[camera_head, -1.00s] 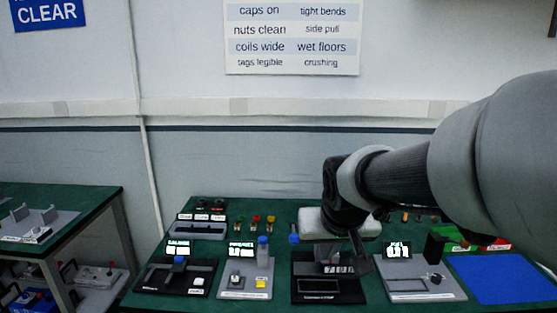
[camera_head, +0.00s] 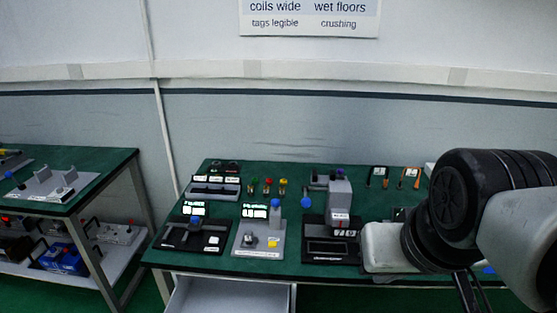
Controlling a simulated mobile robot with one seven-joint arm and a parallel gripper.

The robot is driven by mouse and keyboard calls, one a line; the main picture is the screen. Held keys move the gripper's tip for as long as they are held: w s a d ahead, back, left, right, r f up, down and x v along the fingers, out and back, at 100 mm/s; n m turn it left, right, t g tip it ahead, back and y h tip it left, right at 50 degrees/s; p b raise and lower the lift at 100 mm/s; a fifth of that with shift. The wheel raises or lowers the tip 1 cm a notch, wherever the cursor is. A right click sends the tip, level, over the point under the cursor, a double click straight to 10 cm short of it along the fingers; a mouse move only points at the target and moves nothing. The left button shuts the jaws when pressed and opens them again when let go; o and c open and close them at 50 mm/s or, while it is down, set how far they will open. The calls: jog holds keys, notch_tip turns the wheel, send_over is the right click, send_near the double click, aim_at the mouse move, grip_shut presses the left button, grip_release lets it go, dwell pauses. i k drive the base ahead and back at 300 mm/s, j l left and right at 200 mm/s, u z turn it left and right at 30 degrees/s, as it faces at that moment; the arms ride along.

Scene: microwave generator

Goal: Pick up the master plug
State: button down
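I cannot tell which piece is the master plug. Small upright pieces with a green top (camera_head: 253,182), a red top (camera_head: 267,182) and a yellow top (camera_head: 283,183) stand in a row at the back of the green table. Two small dark round pieces (camera_head: 225,167) sit behind a grey labelled rack (camera_head: 212,190) to their left. My gripper (camera_head: 468,297) is at the right, over the table's front right part, far from these pieces. Its dark fingers point down and are cut by the lower edge. Its opening is unclear, and my arm hides the table behind it.
Devices line the green table (camera_head: 185,262): a black one with a blue knob (camera_head: 195,222), a grey one (camera_head: 258,240) and a black one with a grey block (camera_head: 340,203). An open white drawer (camera_head: 230,297) juts out in front. Another table (camera_head: 85,170) stands left.

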aim_at(248, 236)
jog(key=u, duration=0.75)
jog(key=j+z, duration=0.15)
jog(key=j, duration=0.15)
jog(key=k+j+z, duration=0.15)
jog(key=j, duration=0.15)
jog(key=j+u, duration=0.55)
jog(key=j, duration=0.2)
jog(key=i, duration=0.45)
